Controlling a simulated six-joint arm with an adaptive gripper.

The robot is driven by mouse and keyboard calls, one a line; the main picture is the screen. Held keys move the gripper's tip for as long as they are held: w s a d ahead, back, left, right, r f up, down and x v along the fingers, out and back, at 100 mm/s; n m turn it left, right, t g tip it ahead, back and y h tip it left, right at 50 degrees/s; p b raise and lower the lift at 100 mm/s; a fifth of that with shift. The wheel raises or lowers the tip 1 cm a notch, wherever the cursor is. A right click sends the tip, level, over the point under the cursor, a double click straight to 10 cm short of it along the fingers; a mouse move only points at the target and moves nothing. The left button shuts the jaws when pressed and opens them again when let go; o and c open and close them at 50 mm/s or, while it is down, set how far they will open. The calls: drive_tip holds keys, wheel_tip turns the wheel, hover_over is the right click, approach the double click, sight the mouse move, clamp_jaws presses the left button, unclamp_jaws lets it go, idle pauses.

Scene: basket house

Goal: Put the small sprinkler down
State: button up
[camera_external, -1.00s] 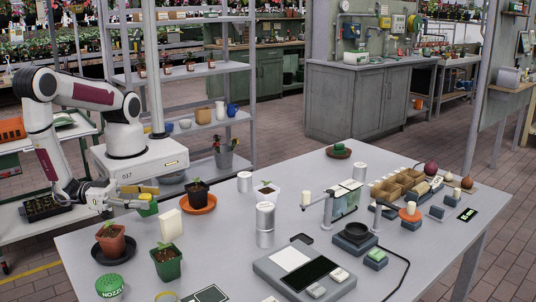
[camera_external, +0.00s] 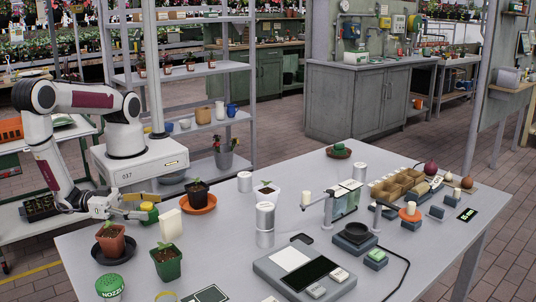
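The small sprinkler appears to be the small yellow-and-green piece (camera_external: 149,212) at the table's left edge, beside the potted seedlings. It is small in the picture, and I cannot tell its exact shape. My gripper (camera_external: 146,206) reaches in from the left at the sprinkler. Its two fingers look spread apart, one behind the sprinkler and one in front of it on the left. The sprinkler looks upright and seems to rest on the table, though its base is hard to make out.
A seedling in a terracotta pot (camera_external: 110,240) and one in a green pot (camera_external: 166,263) stand close in front. A cream block (camera_external: 171,224) and a seedling on an orange saucer (camera_external: 198,207) are to the right. A green nozzle piece (camera_external: 109,287) lies at the front left.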

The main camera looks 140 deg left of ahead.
sight(140, 207)
drive_tip(key=shift+s+d, duration=0.1)
idle(0.4)
drive_tip(key=shift+v, duration=1.15)
drive_tip(key=shift+s+d, duration=0.3)
drive_tip(key=shift+d, duration=0.3)
drive_tip(key=shift+s+d, duration=0.35)
drive_tip(key=shift+d, duration=0.3)
drive_tip(key=shift+v, duration=1.25)
drive_tip(key=shift+o, duration=0.6)
